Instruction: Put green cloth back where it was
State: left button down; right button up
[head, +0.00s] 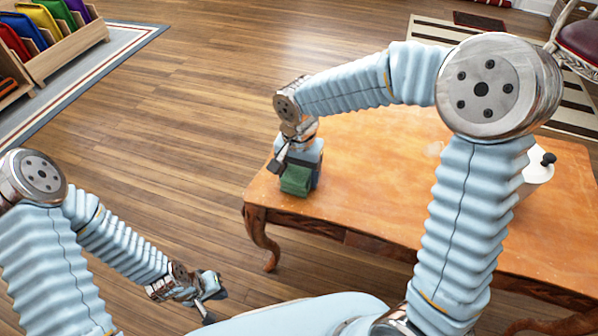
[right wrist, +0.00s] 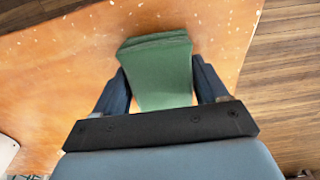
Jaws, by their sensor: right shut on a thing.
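The green cloth (head: 296,181) is a small folded block at the left end of the wooden table (head: 375,165). My right gripper (head: 297,172) points down over it. In the right wrist view the cloth (right wrist: 158,72) sits between the two dark fingers of my right gripper (right wrist: 158,90), which is shut on it. Whether the cloth's underside touches the table top is hard to tell. My left gripper (head: 212,290) hangs low over the floor at the lower left, away from the table; its fingers are small and unclear.
A white pot with a black knob (head: 540,165) stands on the table's right side, partly behind my right arm. A wooden rack (head: 62,45) with several coloured folded items stands at the upper left on a rug. The floor between rack and table is clear.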

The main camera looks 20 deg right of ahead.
aim_at(299, 171)
jog(key=shift+f, duration=0.25)
jog(key=o, duration=1)
jog(key=shift+r, duration=0.1)
jog(key=shift+r, duration=0.1)
jog(key=shift+r, duration=0.3)
notch_tip(299, 171, up, 12)
jog(key=shift+f+p, duration=0.2)
jog(key=shift+p, duration=0.75)
